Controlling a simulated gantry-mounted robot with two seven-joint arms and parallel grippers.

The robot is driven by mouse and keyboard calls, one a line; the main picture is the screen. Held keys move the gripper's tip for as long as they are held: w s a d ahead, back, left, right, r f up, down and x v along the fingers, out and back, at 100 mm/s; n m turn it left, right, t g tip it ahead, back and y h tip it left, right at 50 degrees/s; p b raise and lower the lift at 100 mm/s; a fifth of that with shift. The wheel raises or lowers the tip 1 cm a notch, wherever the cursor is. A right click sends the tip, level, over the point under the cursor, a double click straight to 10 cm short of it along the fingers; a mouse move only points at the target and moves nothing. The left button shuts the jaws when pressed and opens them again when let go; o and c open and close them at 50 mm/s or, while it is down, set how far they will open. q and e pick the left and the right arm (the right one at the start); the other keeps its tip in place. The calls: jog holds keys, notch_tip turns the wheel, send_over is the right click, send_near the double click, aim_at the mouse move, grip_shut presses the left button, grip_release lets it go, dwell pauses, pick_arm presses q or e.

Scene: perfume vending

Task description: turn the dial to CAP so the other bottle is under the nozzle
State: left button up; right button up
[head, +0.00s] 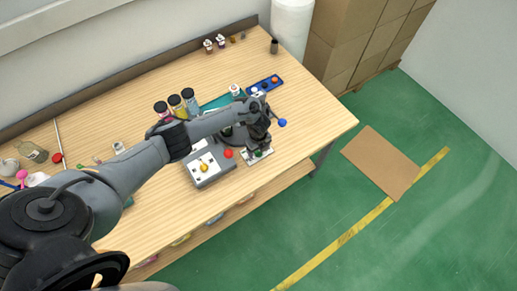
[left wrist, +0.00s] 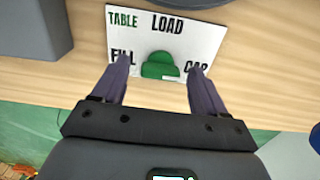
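The dial is a green knob (left wrist: 160,66) on a white panel (left wrist: 215,40) marked TABLE, LOAD, FILL and CAP in the left wrist view. FILL is left of the knob and CAP is right of it. Which mark the knob points to is unclear. My left gripper (left wrist: 159,75) is open, with one finger on each side of the knob and gaps to both. In the head view my left gripper (head: 259,150) is over the panel (head: 262,158) at the table's front edge. The arm hides much of the grey round table (head: 240,138) behind it; bottles on it and the nozzle cannot be made out. My right gripper is out of view.
A blue tray (head: 265,85) and several bottles (head: 175,104) stand behind the arm. A blue ball (head: 282,122) is right of the gripper. The wooden table (head: 325,118) is clear at right.

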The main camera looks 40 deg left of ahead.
aim_at(258, 151)
pick_arm(q)
jog(key=shift+r, duration=0.6)
notch_tip(258, 151, up, 10)
jog(key=p, duration=0.1)
jog(key=shift+f+p, duration=0.15)
jog(key=shift+p, duration=0.2)
jog(key=shift+f, duration=0.1)
